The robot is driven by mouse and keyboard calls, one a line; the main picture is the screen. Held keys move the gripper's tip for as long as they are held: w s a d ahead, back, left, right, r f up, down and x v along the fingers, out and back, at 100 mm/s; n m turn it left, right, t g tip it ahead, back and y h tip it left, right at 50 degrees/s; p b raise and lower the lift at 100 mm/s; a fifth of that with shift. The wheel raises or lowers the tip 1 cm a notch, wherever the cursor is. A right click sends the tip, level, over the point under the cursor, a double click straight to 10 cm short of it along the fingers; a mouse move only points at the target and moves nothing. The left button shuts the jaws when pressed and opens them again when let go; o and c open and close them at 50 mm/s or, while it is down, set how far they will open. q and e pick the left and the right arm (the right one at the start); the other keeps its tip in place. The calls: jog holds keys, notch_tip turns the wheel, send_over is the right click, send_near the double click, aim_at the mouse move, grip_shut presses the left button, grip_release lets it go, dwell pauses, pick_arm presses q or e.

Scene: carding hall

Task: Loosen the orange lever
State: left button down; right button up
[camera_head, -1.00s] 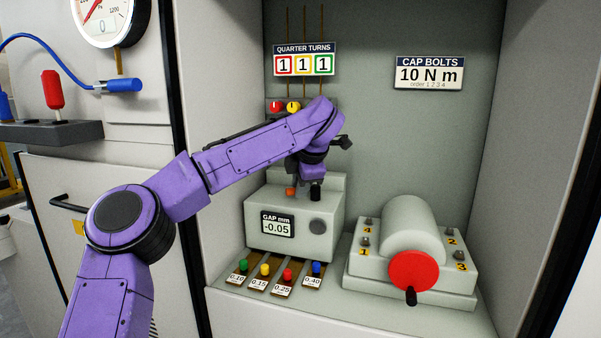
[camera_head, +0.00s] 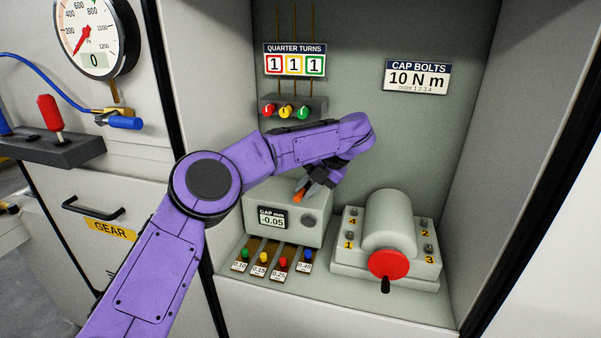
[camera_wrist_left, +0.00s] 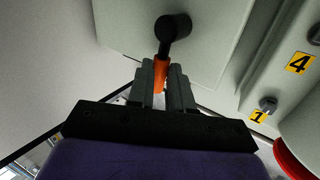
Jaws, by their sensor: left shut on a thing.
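The orange lever (camera_head: 298,196) is on top of the grey box with the gap display, reading -0.05 (camera_head: 271,218). In the left wrist view the orange lever (camera_wrist_left: 161,72) shows between my fingertips, next to a round black knob (camera_wrist_left: 173,27). My left gripper (camera_head: 306,188) comes down tilted over the box and is shut on the lever. In the left wrist view the left gripper's fingers (camera_wrist_left: 162,84) sit close on both sides of it. The fingers hide part of the lever. My right gripper is in neither view.
Tagged gauges with coloured knobs (camera_head: 263,257) lie in front of the box. To its right is a grey housing (camera_head: 390,220) with numbered bolts and a red handwheel (camera_head: 388,264). Red, yellow and green knobs (camera_head: 286,111) are on the back wall behind my arm.

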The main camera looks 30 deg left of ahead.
pick_arm(q)
jog(key=shift+w+d+r+n+g+p, duration=0.1)
jog(key=shift+w+d+n+g+p, duration=0.15)
jog(key=shift+n+p, duration=0.4)
jog(key=shift+s, duration=0.1)
jog(key=c, duration=1)
grip_release()
jog(key=shift+c, duration=0.2)
jog(key=shift+d+r, duration=0.2)
jog(key=shift+r, duration=0.1)
jog(key=p+v, duration=0.4)
jog(key=v, duration=0.5)
jog(key=shift+d+r+p, duration=0.15)
jog(key=shift+r+p, duration=0.15)
jog(key=shift+p, duration=0.05)
